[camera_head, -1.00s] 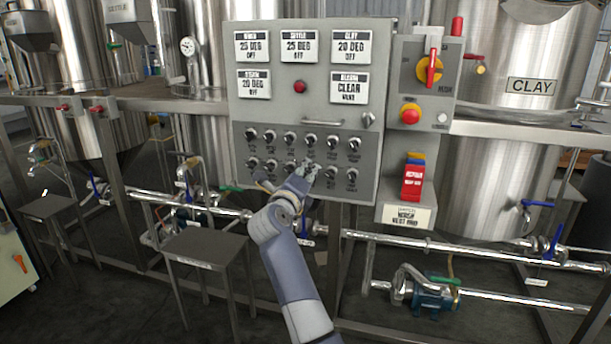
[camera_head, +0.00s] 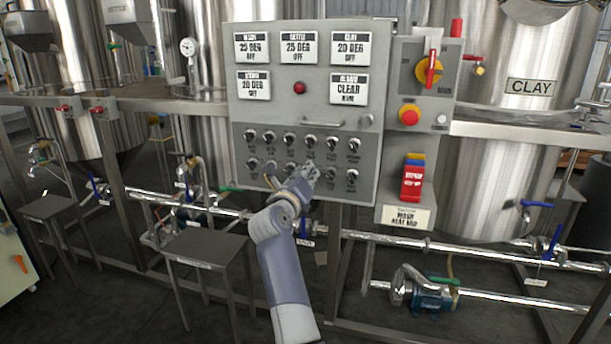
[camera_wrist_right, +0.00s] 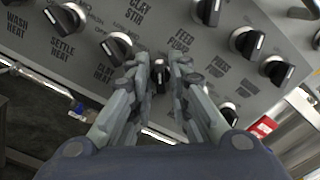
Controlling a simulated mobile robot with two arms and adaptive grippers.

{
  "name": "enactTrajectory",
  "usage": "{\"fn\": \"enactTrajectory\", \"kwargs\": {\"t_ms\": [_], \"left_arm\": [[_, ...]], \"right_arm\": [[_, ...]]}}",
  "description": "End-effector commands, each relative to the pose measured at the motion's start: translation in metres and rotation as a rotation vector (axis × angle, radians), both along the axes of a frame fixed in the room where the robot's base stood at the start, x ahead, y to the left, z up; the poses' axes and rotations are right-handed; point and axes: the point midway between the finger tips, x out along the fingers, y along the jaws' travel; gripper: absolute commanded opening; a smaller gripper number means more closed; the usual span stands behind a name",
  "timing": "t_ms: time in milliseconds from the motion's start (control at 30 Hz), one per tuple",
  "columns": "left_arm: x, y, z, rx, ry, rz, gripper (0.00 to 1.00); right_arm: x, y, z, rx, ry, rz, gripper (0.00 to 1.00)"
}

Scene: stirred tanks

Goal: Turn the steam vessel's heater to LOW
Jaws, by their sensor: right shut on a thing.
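The grey control panel (camera_head: 305,150) carries two rows of black knobs with white pointers. My right gripper (camera_head: 312,170) is at the lower row, right of its middle. In the right wrist view, my gripper (camera_wrist_right: 160,80) is shut on a dark knob (camera_wrist_right: 159,72), which is mostly hidden between the fingers. The knob's label and pointer setting cannot be read. The clay heat knob (camera_wrist_right: 117,46) and settle heat knob (camera_wrist_right: 65,18) are to its left. The steam display (camera_head: 254,86) appears to read 20 DEG OFF. My left gripper is not in view.
Other knobs (camera_wrist_right: 246,40) sit close on the right of the fingers. A panel handle (camera_head: 322,124) and red button (camera_head: 300,88) are above. A red-and-yellow switch (camera_head: 431,69) is on the box to the right. A small table (camera_head: 205,245) stands below left.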

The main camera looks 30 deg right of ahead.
Motion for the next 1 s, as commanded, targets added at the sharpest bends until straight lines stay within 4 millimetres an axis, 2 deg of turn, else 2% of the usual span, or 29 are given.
{"fn": "enactTrajectory", "kwargs": {"t_ms": [433, 633, 1000], "left_arm": [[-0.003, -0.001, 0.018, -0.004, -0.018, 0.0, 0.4], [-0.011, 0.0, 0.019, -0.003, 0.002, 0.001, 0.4], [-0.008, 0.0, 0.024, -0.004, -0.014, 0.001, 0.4]], "right_arm": [[-0.001, 0.0, -0.002, 0.17, -0.194, 0.0, 0.0], [-0.001, 0.0, -0.002, 0.198, -0.226, -0.002, 0.0], [-0.001, 0.0, -0.002, 0.203, -0.231, -0.001, 0.0]]}}
